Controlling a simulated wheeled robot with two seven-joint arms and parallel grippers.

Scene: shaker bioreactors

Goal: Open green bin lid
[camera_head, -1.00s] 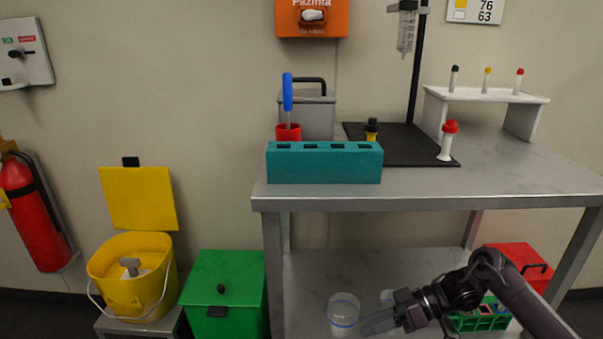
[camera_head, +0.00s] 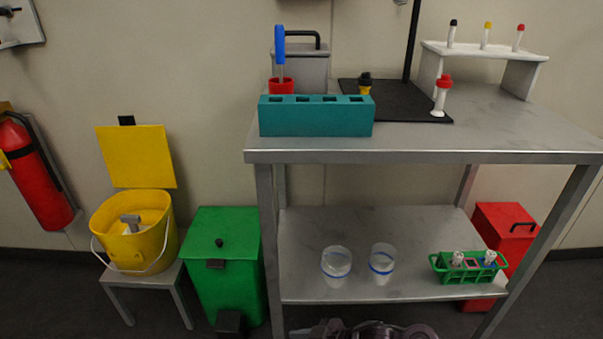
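The green bin (camera_head: 226,284) stands on the floor left of the metal table, with a black pedal-like block at its front base. A dark part of my arm shows at the bottom edge, below the table's lower shelf and right of the bin. Its fingers are out of frame, and neither gripper is in view.
A yellow bucket (camera_head: 152,247) with its yellow lid raised sits on a small stool left of the bin. The metal table (camera_head: 420,157) has a lower shelf with two clear cups (camera_head: 336,262) and a green rack (camera_head: 467,275). A red bin (camera_head: 505,232) stands at the right.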

